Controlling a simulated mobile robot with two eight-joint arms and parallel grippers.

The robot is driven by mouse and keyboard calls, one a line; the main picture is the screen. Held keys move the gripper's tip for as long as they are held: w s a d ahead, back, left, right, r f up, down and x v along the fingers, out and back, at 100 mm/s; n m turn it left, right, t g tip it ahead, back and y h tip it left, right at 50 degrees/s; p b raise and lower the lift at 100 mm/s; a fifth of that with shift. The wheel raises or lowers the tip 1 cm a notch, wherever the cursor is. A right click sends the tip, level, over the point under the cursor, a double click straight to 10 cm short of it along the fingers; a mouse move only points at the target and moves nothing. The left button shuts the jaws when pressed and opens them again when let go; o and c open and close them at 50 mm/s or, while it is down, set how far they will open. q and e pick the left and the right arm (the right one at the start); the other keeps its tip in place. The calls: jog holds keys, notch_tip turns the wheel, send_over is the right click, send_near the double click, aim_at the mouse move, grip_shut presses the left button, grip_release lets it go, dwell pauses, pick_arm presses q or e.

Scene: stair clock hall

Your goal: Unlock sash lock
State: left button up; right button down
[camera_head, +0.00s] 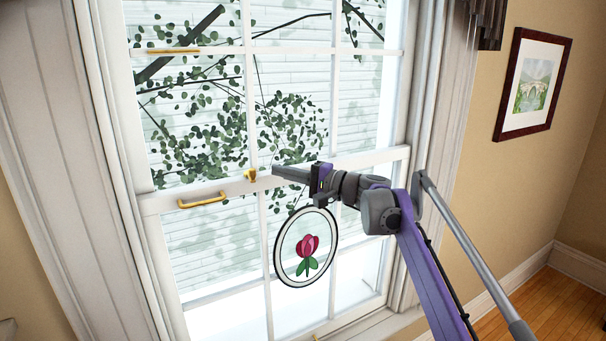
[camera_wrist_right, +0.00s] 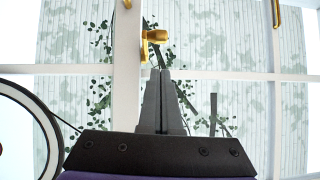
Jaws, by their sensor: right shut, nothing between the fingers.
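The brass sash lock (camera_head: 250,174) sits on the meeting rail in the middle of the window. In the right wrist view the lock (camera_wrist_right: 152,40) is just beyond my fingertips, at the top middle. My right gripper (camera_head: 275,171) reaches in from the right along the rail, its fingers shut and empty. In the right wrist view its closed fingers (camera_wrist_right: 160,75) point at the lock. The tips look very near the lock; I cannot tell whether they touch it. My left gripper is not in view.
A brass sash handle (camera_head: 203,200) is on the rail to the left. A framed picture (camera_head: 532,84) is on the right wall. Wooden floor shows at the lower right.

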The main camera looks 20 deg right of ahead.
aim_at(251, 172)
jog(key=a, duration=0.3)
jog(key=shift+s+a+r, duration=0.1)
jog(key=shift+s, duration=0.15)
dwell(0.4)
